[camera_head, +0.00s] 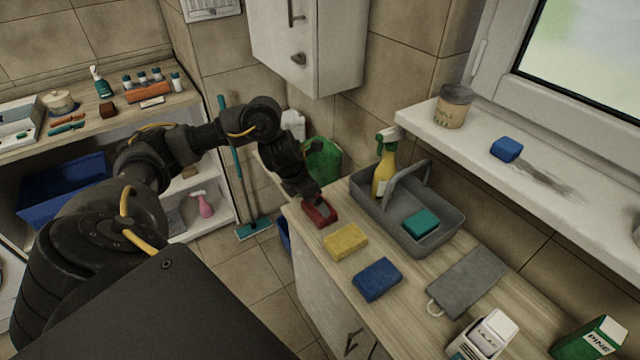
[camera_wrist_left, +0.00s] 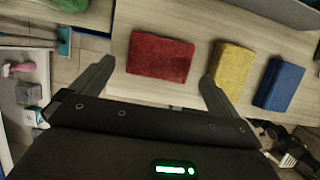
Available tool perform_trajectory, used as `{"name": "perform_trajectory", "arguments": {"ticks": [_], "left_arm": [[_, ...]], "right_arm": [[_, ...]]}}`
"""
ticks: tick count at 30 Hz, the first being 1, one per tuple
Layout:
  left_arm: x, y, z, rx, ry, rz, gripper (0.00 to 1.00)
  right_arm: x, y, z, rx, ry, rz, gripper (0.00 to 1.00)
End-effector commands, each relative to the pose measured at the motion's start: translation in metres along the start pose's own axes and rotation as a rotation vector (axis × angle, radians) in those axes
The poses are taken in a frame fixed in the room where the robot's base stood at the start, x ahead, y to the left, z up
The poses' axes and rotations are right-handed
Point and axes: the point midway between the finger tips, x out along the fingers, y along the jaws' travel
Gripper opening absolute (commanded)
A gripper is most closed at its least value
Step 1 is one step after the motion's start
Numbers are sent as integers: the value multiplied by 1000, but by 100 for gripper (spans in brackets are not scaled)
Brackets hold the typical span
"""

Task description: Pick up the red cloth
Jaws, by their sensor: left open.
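The red cloth (camera_head: 321,215) is a folded block lying on the wooden counter near its far left end. My left gripper (camera_head: 308,195) is over it in the head view and partly covers it. In the left wrist view the red cloth (camera_wrist_left: 161,57) lies flat, ahead of and between the two spread fingers of my left gripper (camera_wrist_left: 154,80). The gripper is open and empty. Whether the fingers touch the cloth cannot be told. My right gripper is not in view.
A yellow cloth (camera_head: 345,241) and a blue cloth (camera_head: 377,279) lie beside the red one; the yellow one is close to a fingertip in the wrist view. A grey caddy (camera_head: 440,228) with a spray bottle (camera_head: 385,170) stands behind. A green container (camera_head: 323,160) is beyond the counter end.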

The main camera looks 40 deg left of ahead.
Motion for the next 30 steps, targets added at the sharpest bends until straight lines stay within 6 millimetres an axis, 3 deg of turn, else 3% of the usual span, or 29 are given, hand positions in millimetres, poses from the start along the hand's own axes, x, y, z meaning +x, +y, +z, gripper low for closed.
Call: {"name": "perform_trajectory", "arguments": {"ticks": [5,15,24,30], "left_arm": [[4,0,0,-2,1,0,100],[48,-1,0,-3,1,-1,100],[53,0,0,0,-1,1,100],[53,0,0,0,-1,1,74]], "right_arm": [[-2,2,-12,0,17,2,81],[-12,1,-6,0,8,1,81],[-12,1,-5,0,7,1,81],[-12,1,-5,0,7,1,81]]}}
